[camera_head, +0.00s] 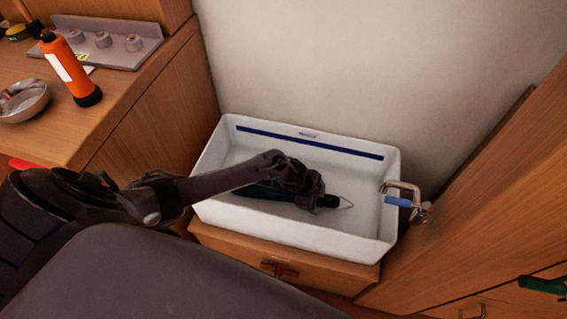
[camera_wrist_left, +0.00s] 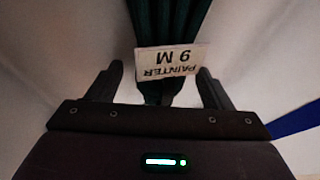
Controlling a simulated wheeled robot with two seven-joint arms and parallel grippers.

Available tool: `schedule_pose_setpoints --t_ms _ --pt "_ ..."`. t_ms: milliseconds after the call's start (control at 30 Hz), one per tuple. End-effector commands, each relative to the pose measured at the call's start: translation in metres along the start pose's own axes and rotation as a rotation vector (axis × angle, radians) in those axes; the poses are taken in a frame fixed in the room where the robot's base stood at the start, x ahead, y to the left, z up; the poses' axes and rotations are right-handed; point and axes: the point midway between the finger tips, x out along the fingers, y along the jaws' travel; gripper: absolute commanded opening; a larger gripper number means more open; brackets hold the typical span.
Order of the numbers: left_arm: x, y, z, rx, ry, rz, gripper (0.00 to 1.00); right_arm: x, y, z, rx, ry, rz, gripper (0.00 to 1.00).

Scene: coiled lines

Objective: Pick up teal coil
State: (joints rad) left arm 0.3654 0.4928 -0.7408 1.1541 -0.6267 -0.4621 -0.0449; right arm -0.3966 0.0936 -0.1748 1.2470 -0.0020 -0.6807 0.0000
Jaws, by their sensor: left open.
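The teal coil (camera_head: 262,190) lies in a white bin, mostly hidden behind my left arm and gripper in the head view. In the left wrist view the coil (camera_wrist_left: 172,24) shows as dark teal strands running away from the gripper, with a label reading "PAINTER 9 M" on it. My left gripper (camera_head: 312,200) is down inside the bin over the coil. Its two fingers (camera_wrist_left: 160,82) are open, one on each side of the strands and label, apart from them. My right gripper is not in view.
The white bin (camera_head: 225,150) has raised walls and a blue stripe inside. A metal shackle with a blue part (camera_head: 400,200) sits at its right rim. A wooden counter (camera_head: 120,95) at left holds an orange bottle (camera_head: 70,70) and a metal bowl (camera_head: 22,102).

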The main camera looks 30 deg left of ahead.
Motion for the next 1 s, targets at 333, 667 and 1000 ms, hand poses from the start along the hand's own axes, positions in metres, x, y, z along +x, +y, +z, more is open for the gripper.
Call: schedule_pose_setpoints --t_ms 333,667,1000 --pt "-0.0008 -0.0004 0.0003 0.000 -0.001 -0.001 0.46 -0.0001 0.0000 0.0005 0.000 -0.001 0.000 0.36" --pt "-0.0015 -0.0016 -0.0001 0.000 0.000 -0.003 0.10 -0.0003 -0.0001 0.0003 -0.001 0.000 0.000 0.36" --pt "-0.0091 -0.0045 -0.0027 0.000 -0.001 -0.004 0.10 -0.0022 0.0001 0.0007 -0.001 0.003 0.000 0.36"
